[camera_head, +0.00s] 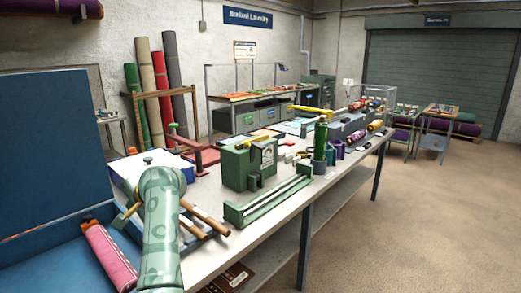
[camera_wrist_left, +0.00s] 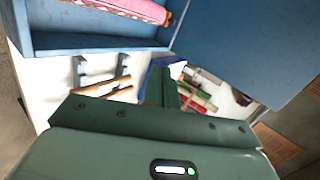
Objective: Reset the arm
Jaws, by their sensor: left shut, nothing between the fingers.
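My left arm (camera_head: 160,225), pale green and patterned, rises in the lower left of the head view, over the near end of the workbench (camera_head: 285,225) and beside an open blue case (camera_head: 60,258). Its fingers are hard to make out there. In the left wrist view my left gripper (camera_wrist_left: 168,88) is dark green, shut and empty, above the bench. A pink roll (camera_head: 108,258) lies in the case; it also shows at the top of the left wrist view (camera_wrist_left: 135,9). My right gripper is in neither view.
Wooden-handled tools (camera_head: 206,218) lie on a rack right beside my left arm. A green box-shaped device (camera_head: 247,165) and a green rail frame (camera_head: 268,201) stand further along the bench. The case's blue lid (camera_head: 50,150) stands up at left. The floor at right (camera_head: 430,215) is clear.

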